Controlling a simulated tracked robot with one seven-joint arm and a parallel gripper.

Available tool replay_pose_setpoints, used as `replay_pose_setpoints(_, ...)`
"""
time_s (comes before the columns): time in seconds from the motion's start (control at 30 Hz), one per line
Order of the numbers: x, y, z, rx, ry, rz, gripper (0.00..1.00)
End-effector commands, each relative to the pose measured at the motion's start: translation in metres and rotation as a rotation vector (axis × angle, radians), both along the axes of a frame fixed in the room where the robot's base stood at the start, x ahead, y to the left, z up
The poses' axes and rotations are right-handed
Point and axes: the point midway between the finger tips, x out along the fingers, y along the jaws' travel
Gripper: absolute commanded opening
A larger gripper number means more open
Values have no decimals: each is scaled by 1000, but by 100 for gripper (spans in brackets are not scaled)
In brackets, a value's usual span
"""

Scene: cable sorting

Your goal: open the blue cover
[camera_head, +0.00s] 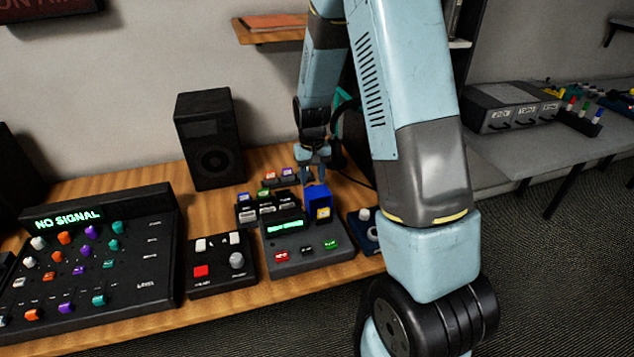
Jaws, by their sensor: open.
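The blue cover (317,194) is on the right side of a dark grey device (300,262) with a small green-lit display. It stands upright above the device's top, and a small yellow-orange piece (323,213) shows at its front. Its exact hinge angle is hard to tell. My gripper (317,178) points down just behind and above the cover, with its fingers apart and nothing seen between them. The fingertips are small and partly hidden near the cover's top edge, so I cannot tell whether they touch it.
A console reading NO SIGNAL (90,260) and a smaller black box (220,265) stand to the left. A black speaker (208,140) stands behind. Cartridge-like pieces (268,208) sit close left of the cover. A blue box with a knob (366,228) is at right, partly behind my arm.

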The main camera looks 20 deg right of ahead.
Motion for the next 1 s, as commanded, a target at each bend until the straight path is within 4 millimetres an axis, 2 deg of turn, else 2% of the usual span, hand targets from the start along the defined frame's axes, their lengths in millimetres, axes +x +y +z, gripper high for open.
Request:
replay_pose_setpoints(0.2,0,0,-21,0,1,0,46)
replay_pose_setpoints(0.6,0,-1,-26,0,0,-1,45)
replay_pose_setpoints(1.0,0,-1,-26,0,0,-1,7)
